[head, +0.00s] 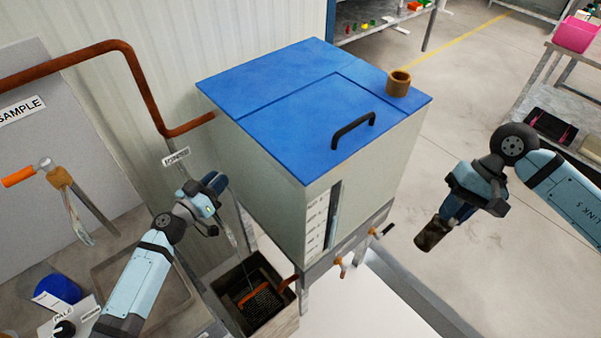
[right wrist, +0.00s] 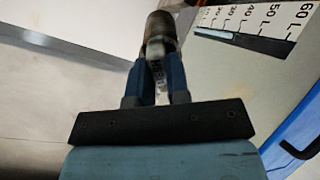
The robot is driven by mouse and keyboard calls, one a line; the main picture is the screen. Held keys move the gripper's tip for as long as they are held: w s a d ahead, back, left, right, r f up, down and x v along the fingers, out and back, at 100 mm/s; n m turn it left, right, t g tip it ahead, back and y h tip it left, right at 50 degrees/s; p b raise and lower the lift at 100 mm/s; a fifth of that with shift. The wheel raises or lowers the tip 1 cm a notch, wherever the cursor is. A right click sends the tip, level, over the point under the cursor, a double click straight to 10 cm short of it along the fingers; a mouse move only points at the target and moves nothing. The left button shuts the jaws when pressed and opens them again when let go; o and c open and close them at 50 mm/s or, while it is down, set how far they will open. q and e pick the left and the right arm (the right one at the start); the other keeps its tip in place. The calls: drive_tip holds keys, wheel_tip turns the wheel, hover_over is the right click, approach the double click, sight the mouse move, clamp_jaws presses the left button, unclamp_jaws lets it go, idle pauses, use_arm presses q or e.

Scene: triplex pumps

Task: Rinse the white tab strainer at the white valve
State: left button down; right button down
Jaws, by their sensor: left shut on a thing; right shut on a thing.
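My right gripper (head: 450,212) is shut on a dark, mottled brown cylinder, apparently the strainer (head: 433,234), and holds it in the air right of the tank. In the right wrist view the strainer (right wrist: 160,28) is beyond my fingertips, with a pale tab (right wrist: 156,50) with lettering between them. My left gripper (head: 216,184) is shut on a thin pale piece (head: 230,232) that hangs beside the tank's left side; I cannot tell what it is.
The pale tank (head: 275,180) has a blue lid (head: 310,95) with a black handle and a brown cup-like ring (head: 398,83). A dark drain box (head: 225,287) with a grate stands below left. A copper pipe (head: 135,70) runs along the wall. The floor at right is mostly open.

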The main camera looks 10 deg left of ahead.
use_arm(q)
drive_tip(key=c, duration=1)
unclamp_jaws()
drive_tip(key=shift+c, duration=0.2)
use_arm(e)
wheel_tip(320, 180, down, 2)
drive_tip(key=b, duration=0.2)
drive_tip(key=shift+f+b, duration=0.25)
drive_tip(key=shift+b, duration=0.05)
use_arm(q)
drive_tip(key=v, duration=0.7)
drive_tip(key=shift+s, duration=0.25)
drive_tip(key=shift+a, duration=0.1)
